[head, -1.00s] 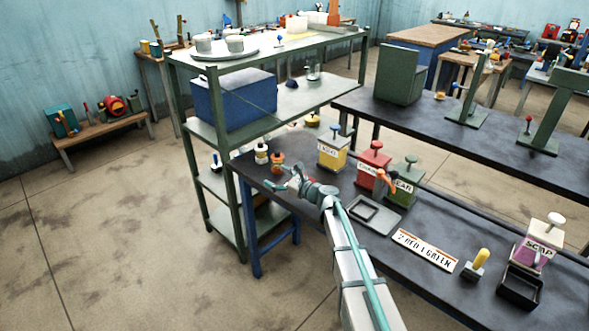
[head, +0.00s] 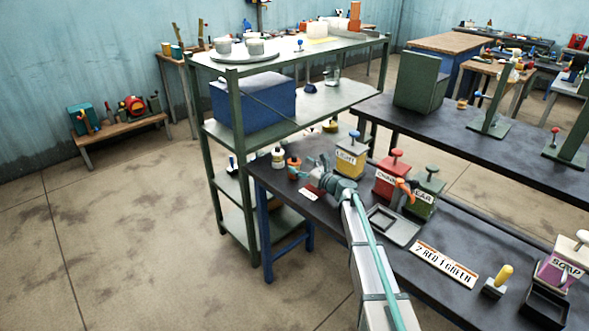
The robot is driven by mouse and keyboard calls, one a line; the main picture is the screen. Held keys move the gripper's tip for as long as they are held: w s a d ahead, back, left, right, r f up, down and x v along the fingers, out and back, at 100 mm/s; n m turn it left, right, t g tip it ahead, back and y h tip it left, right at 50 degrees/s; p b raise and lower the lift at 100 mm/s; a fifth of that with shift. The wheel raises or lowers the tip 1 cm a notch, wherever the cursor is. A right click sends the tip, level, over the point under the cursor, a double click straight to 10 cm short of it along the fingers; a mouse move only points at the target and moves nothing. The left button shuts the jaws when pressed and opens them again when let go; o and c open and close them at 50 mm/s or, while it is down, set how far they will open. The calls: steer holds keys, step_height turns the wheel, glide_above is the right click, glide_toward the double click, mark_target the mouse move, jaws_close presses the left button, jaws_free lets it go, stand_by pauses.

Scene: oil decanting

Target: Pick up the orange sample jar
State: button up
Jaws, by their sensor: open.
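The small orange sample jar (head: 293,168) with a dark top stands upright near the left end of the dark bench in the head view. My gripper (head: 312,172) is just to its right, low over the bench, with its fingers toward the jar. It is open and holds nothing. There seems to be a small gap between fingers and jar, but depth is hard to judge. My wrist and forearm hide part of the bench behind the gripper.
A pale jar (head: 278,157) stands left of the orange one. A white label (head: 309,194) lies in front. The yellow LIGHT canister (head: 350,158), red canister (head: 391,178) and green canister (head: 424,193) stand right. A grey tray (head: 398,231) and sign (head: 444,264) lie nearer.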

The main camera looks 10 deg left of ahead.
steer(key=p+x, duration=0.1)
steer(key=x, duration=0.3)
steer(key=shift+s+d, duration=0.1)
steer(key=shift+r, duration=0.1)
steer(key=c, duration=1.4)
